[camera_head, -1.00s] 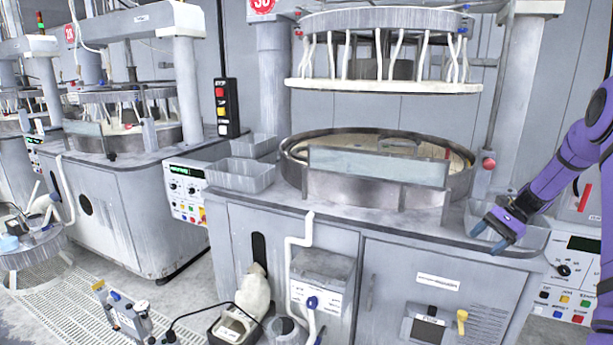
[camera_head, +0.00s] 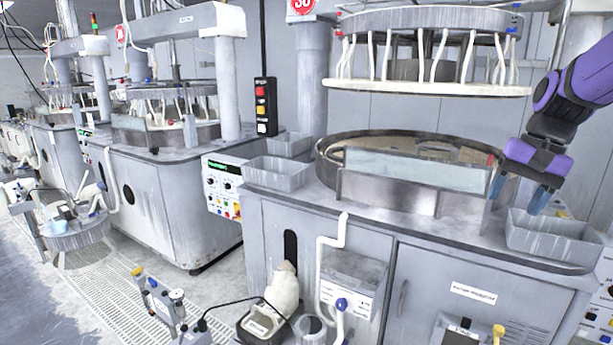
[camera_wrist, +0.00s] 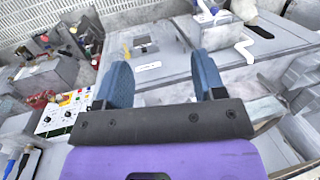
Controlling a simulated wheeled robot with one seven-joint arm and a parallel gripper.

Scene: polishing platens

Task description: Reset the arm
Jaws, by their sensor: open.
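My gripper (camera_head: 519,192) is at the right in the head view, purple with blue fingers pointing down. It is above the right end of the polishing machine's top, beside a grey bin (camera_head: 554,238) at the front right corner. The fingers are apart with nothing between them. In the wrist view my gripper (camera_wrist: 165,82) shows two blue fingers spread apart, with the machine's grey front and top edge beyond them.
The round platen (camera_head: 345,143) with a clear guard (camera_head: 415,170) is left of my gripper. An upper ring with white hoses (camera_head: 430,88) hangs above it. Two grey bins (camera_head: 277,170) stand at the platen's left. A second polishing machine (camera_head: 165,200) is further left.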

